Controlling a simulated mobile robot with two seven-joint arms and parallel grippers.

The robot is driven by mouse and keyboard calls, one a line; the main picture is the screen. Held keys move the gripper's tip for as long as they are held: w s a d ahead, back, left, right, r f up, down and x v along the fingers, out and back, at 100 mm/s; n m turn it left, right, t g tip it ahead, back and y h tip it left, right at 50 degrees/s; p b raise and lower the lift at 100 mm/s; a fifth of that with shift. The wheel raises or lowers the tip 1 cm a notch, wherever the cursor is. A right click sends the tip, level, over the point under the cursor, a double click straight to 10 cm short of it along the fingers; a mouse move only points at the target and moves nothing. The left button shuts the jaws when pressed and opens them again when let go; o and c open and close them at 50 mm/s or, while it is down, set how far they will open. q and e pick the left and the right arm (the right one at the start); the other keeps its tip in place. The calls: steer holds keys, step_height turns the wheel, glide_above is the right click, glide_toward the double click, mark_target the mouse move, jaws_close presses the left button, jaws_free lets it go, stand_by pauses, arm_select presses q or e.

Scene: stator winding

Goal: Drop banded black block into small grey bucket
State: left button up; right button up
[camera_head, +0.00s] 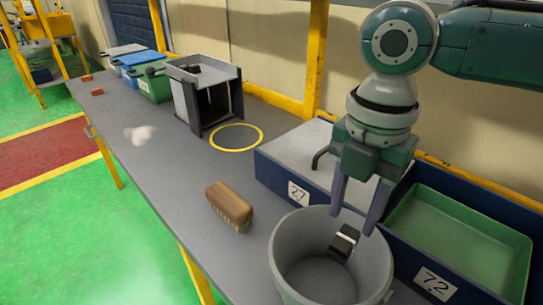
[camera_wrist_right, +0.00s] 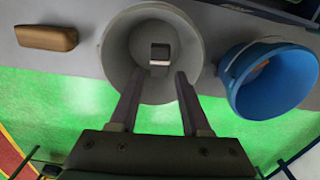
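The small grey bucket (camera_head: 289,258) stands at the front of the table, its mouth facing up. It also shows in the right wrist view (camera_wrist_right: 118,48). The black block with a pale band (camera_head: 344,243) is inside the bucket's outline, just below my right gripper (camera_head: 353,222). In the right wrist view the block (camera_wrist_right: 160,53) lies beyond the spread fingertips of my right gripper (camera_wrist_right: 157,74). The fingers are open and apart from the block. I cannot tell whether the block is in the air or touching the bucket. My left gripper is not in view.
A wooden brush (camera_head: 229,206) lies left of the bucket. Blue bins labelled 27 (camera_head: 299,193) and 72 (camera_head: 437,285) stand behind and to the right; a green tray (camera_head: 516,240) sits in the latter. A blue bucket (camera_wrist_right: 232,72) is near the grey one. The table's middle is mostly clear.

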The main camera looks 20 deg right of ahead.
steer(key=o, duration=0.3)
step_height(320, 180, up, 10)
steer(key=shift+f, duration=0.1)
stand_by(0.5)
